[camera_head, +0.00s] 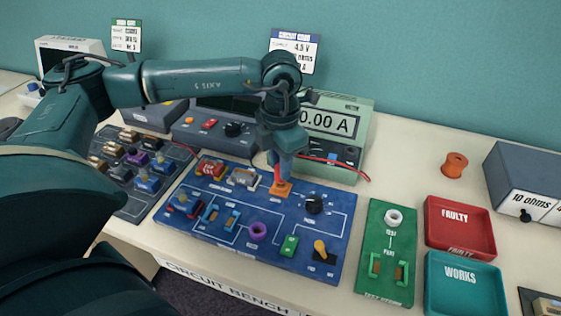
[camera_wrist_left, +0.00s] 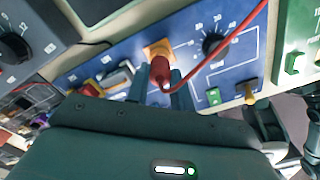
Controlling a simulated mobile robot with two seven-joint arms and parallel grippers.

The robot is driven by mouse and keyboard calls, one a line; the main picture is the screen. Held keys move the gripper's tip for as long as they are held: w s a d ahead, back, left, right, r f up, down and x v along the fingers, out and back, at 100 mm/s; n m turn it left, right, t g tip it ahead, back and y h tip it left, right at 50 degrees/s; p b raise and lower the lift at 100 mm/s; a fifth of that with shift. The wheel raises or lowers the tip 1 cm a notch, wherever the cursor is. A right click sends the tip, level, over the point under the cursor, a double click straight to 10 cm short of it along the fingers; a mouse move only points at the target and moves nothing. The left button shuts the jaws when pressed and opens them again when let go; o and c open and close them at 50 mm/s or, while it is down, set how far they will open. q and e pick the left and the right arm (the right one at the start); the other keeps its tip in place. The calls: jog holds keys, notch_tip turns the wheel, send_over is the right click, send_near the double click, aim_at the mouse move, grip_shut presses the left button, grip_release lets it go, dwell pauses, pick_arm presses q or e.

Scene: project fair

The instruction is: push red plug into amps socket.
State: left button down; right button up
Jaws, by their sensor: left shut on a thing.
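My left gripper (camera_head: 283,181) reaches down over the blue circuit board (camera_head: 190,232) and is shut on the red plug (camera_head: 280,176). In the left wrist view the plug (camera_wrist_left: 160,70) sits between the fingers, in front of an orange square block (camera_wrist_left: 158,49) on the board. A red lead (camera_wrist_left: 222,65) runs from the plug to the upper right. I cannot tell whether the plug touches the block. The meter (camera_head: 334,124) behind reads 0.00 A; small red and blue parts show on its lower front, and its socket labels are unreadable.
A black dial (camera_head: 314,204) stands right of the plug. The power supply (camera_head: 215,128) stands behind the board. A green test board (camera_head: 384,286), a red tray (camera_head: 461,255) and a teal tray (camera_head: 433,296) lie to the right.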

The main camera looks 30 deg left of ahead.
pick_arm(q)
jog(key=shift+f, duration=0.2)
dwell(0.7)
jog(key=shift+f+b, duration=0.75)
jog(key=shift+b, duration=0.1)
dwell(0.3)
jog(key=c, duration=1.1)
grip_release()
jog(key=shift+o, duration=0.3)
jog(key=o, duration=0.4)
